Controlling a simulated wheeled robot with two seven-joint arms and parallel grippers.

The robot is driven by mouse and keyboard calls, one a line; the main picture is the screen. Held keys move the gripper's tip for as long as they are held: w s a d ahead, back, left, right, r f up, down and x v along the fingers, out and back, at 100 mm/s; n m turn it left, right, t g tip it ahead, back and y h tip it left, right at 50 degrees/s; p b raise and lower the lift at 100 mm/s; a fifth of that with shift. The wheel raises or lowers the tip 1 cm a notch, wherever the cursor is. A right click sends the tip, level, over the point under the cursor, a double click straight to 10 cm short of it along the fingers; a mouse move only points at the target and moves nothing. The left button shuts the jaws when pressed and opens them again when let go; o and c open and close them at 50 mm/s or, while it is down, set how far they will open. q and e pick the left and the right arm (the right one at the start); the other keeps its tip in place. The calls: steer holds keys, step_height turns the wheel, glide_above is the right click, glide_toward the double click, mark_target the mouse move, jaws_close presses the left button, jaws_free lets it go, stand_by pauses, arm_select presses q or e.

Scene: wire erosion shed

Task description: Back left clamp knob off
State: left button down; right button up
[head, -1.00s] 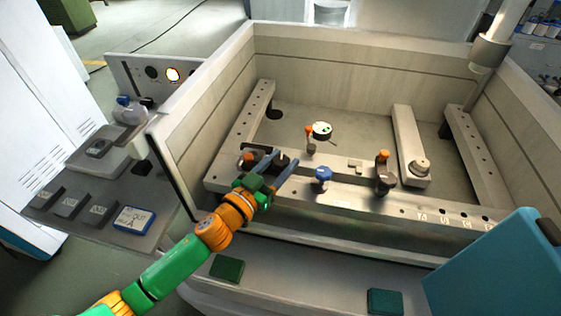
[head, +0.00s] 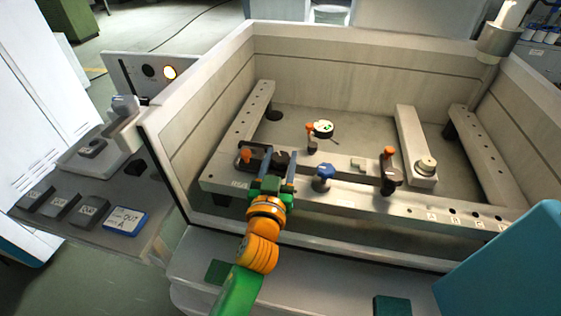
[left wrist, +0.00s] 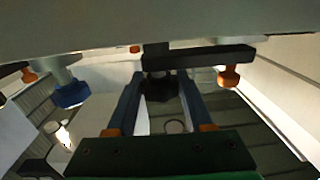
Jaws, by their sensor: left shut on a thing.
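The left clamp is a dark bar (head: 257,152) on the front rail of the work frame. It carries a black star knob (head: 281,157) and an orange-topped post (head: 246,154) to its left. My left gripper (head: 280,160) reaches over the front wall with a blue finger on each side of the black knob. In the left wrist view, the knob (left wrist: 160,86) sits between the two fingers, under the dark bar (left wrist: 200,58). The gripper is shut on it. Fingers partly hide the knob in the head view. My right gripper is not in view.
A blue knob (head: 323,172) stands close right of the gripper. An orange-topped clamp (head: 389,170) is further right, and another orange-topped post (head: 310,135) stands behind. Tank walls surround the frame. A side shelf (head: 75,225) holds dark blocks and a blue-edged label plate (head: 126,221).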

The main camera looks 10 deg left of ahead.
mark_target(279, 167)
arm_select(q)
steer(key=shift+r, duration=0.2)
steer(key=c, duration=0.6)
jaws_free()
steer(key=o, duration=0.3)
steer(key=shift+w+f, duration=0.2)
steer(key=s+b, duration=0.2)
steer(key=s, duration=0.5)
steer(key=shift+s+d, duration=0.15)
